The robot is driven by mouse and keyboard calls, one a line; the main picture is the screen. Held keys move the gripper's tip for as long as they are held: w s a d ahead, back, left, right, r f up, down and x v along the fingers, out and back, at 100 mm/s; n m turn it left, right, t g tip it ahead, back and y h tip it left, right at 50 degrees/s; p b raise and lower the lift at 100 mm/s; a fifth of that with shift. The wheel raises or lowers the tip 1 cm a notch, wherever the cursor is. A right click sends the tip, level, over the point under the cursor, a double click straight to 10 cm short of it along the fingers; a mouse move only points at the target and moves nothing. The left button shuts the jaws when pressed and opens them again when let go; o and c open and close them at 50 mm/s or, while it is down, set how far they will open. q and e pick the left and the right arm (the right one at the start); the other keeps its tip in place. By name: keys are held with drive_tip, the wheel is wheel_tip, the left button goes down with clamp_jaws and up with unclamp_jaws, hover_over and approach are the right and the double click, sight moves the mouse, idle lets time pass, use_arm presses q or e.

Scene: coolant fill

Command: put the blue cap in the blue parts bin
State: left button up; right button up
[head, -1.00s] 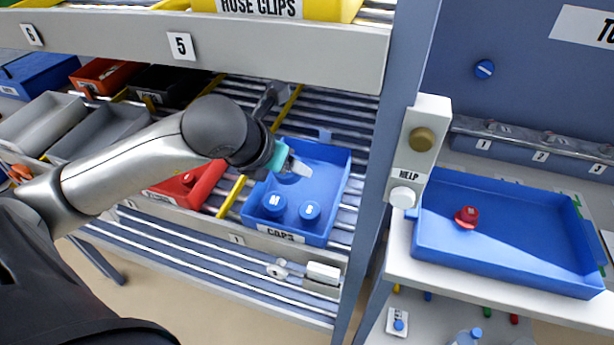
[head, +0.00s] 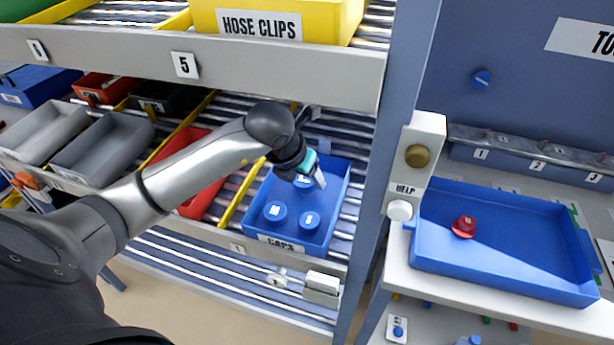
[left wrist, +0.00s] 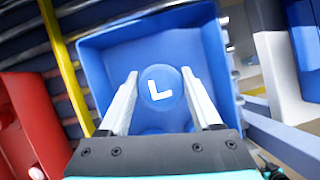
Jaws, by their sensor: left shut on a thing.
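My left gripper (head: 314,178) is shut on a blue cap (head: 303,181) marked L, inside the blue bin labelled CAPS (head: 335,190) on the rack. In the left wrist view the cap (left wrist: 160,88) sits between the two fingers, above or on the bin floor; I cannot tell which. Two other blue caps, marked M (head: 274,213) and S (head: 309,221), stand in the front of that bin. A second blue bin (head: 500,278), wide and shallow, stands on the bench at right with a red cap (head: 464,227) in it. My right gripper is out of view.
A grey post (head: 385,130) with a HELP button box (head: 416,165) stands between the rack and the bench. A shelf edge (head: 130,52) with a yellow HOSE CLIPS bin (head: 330,20) overhangs the caps bin. A red bin (head: 195,205) lies to its left.

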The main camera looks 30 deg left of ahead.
use_arm(q)
drive_tip(key=shift+w+r+g, duration=0.2)
drive_tip(key=shift+w+g, duration=0.05)
drive_tip(key=shift+g, duration=0.45)
drive_tip(key=shift+s+f, duration=0.1)
drive_tip(key=shift+f, duration=0.85)
drive_tip(key=o, duration=1.3)
drive_tip(key=v, duration=0.3)
drive_tip(key=shift+r+p, duration=0.1)
drive_tip(key=shift+p, duration=0.25)
drive_tip(key=s, duration=0.8)
drive_tip(key=s+b, duration=0.1)
drive_tip(key=s, duration=0.3)
drive_tip(key=shift+d, duration=0.25)
